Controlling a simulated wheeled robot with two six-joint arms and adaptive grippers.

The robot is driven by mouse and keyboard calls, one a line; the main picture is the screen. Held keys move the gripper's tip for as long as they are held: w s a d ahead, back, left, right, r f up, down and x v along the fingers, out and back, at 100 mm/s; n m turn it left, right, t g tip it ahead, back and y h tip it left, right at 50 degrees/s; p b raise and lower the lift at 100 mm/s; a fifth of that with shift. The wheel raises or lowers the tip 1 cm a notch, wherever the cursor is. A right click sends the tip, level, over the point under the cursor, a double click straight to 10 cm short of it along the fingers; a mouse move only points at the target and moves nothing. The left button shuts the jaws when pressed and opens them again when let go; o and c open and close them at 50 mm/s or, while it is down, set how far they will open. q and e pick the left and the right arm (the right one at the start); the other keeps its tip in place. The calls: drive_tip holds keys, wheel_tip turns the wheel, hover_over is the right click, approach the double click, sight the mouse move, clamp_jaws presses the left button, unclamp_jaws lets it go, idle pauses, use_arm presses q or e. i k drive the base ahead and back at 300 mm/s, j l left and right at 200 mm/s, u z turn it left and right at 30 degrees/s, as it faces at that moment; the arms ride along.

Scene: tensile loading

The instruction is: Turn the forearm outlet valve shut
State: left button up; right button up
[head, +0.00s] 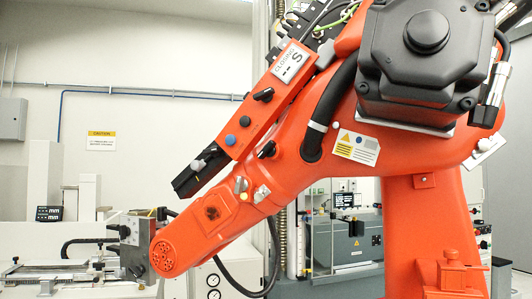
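A large orange industrial robot arm (300,165) fills the middle and right. Its forearm slopes down to the left and ends in a round perforated face (168,254). Neither gripper is in view.
A black motor housing (425,65) bulges at upper right. A black hose (330,108) runs along the arm. Grey lab equipment (345,240) stands behind, and a bench machine (70,275) is at lower left. A yellow caution sign (101,141) hangs on the wall. Space left of the forearm looks clear.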

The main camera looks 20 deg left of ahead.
sight(242, 185)
drive_tip(key=i+j+z, duration=0.2)
drive_tip(key=j, duration=0.9)
drive_tip(key=j+z, duration=0.15)
drive_tip(key=j, duration=1)
